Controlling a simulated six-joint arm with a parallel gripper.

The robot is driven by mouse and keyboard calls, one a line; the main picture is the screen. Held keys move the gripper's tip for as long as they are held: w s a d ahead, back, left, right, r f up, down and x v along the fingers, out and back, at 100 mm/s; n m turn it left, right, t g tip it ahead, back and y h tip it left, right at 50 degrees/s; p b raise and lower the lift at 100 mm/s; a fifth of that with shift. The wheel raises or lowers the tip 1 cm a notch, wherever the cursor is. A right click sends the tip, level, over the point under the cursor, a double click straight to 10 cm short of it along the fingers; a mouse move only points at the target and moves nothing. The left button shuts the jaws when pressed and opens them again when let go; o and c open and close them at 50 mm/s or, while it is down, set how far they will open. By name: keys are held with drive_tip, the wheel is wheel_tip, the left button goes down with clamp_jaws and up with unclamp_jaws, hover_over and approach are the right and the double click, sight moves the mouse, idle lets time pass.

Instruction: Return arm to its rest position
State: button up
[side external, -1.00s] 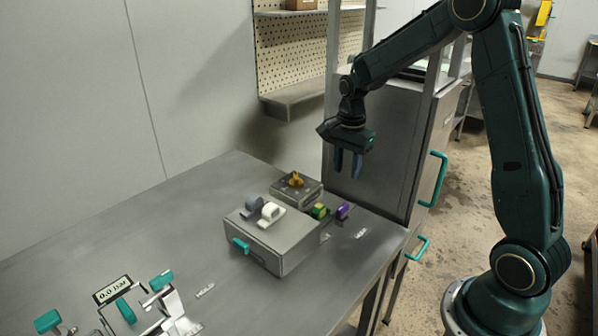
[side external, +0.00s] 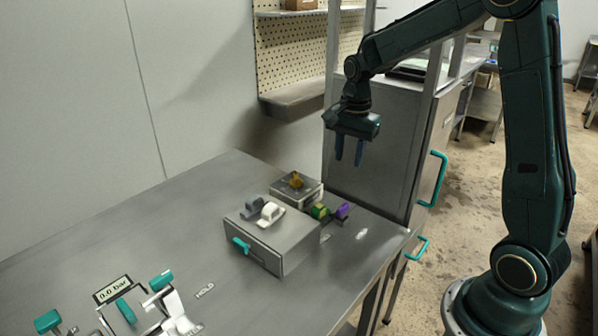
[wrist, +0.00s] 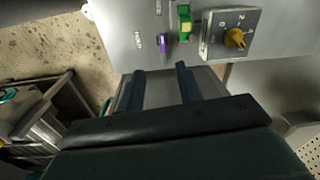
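My gripper (side external: 349,153) hangs in the air above the back right of the steel table, with its fingers pointing down. In the wrist view its two blue fingers (wrist: 160,86) are apart with nothing between them. It is clear of the grey box with a yellow knob (side external: 297,184), the green block (side external: 319,211) and the purple handle (side external: 342,211), which lie below it and to its left.
A steel box with a teal handle (side external: 270,240) carries white and grey levers. Teal-handled fittings and a "0.0 bar" display (side external: 113,289) stand at the front left. A steel cabinet (side external: 372,160) is behind my gripper. A perforated board (side external: 300,55) with shelves is on the wall.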

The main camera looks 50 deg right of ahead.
drive_tip(key=s+a+r+n+t, duration=0.2)
drive_tip(key=s+a+r+n, duration=0.6)
drive_tip(key=s+r, duration=0.15)
drive_tip(key=s+a+n+t, duration=0.3)
drive_tip(key=s+n, duration=0.5)
drive_tip(key=s, duration=0.4)
drive_tip(key=shift+a+r+n, duration=0.3)
drive_tip(key=shift+a+r, duration=0.05)
drive_tip(key=shift+a, duration=0.55)
